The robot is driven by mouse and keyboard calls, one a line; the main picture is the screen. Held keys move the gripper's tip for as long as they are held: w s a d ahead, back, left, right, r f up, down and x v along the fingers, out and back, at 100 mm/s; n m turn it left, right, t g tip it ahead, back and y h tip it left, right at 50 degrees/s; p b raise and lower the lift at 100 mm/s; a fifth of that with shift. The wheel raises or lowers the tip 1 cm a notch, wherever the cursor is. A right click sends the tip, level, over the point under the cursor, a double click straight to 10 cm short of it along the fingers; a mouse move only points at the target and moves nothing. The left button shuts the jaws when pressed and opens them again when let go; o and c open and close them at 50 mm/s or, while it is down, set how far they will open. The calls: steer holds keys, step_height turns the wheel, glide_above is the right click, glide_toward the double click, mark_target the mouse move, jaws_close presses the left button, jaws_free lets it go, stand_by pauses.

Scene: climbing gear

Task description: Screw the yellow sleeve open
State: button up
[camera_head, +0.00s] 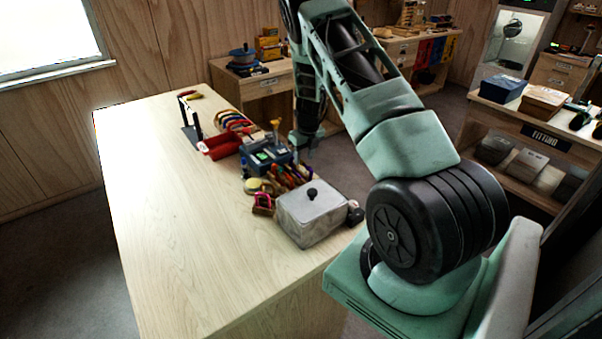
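I cannot single out the yellow sleeve for certain at this size. A small yellow and red piece (193,95) shows at the far end of the wooden table, by the black stand (190,120). Another small yellowish piece (275,124) sticks up by the blue-grey device (264,155). My arm reaches over the table's right side, and my gripper (309,150) points down just right of that device. It is small and dark, partly merged with the things around it. Its fingers are not clear, and nothing can be made out in it.
Several coloured handles (290,174) and a grey lidded box (312,213) stand nearer me. The left and front of the wooden table (180,235) are clear.

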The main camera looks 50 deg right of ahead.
steer(key=shift+d+f, duration=0.1)
steer(key=shift+f, duration=0.05)
steer(key=shift+f+b, duration=0.95)
steer(key=shift+f, duration=0.3)
steer(key=shift+w+a, duration=0.15)
steer(key=shift+a, duration=0.55)
steer(key=shift+r, duration=0.1)
steer(key=shift+a+r+p, duration=0.1)
steer(key=shift+r+p, duration=1.2)
steer(key=shift+r, duration=0.1)
steer(key=shift+s+d+f, duration=0.1)
steer(key=shift+s+d, duration=0.2)
steer(key=shift+d, duration=0.5)
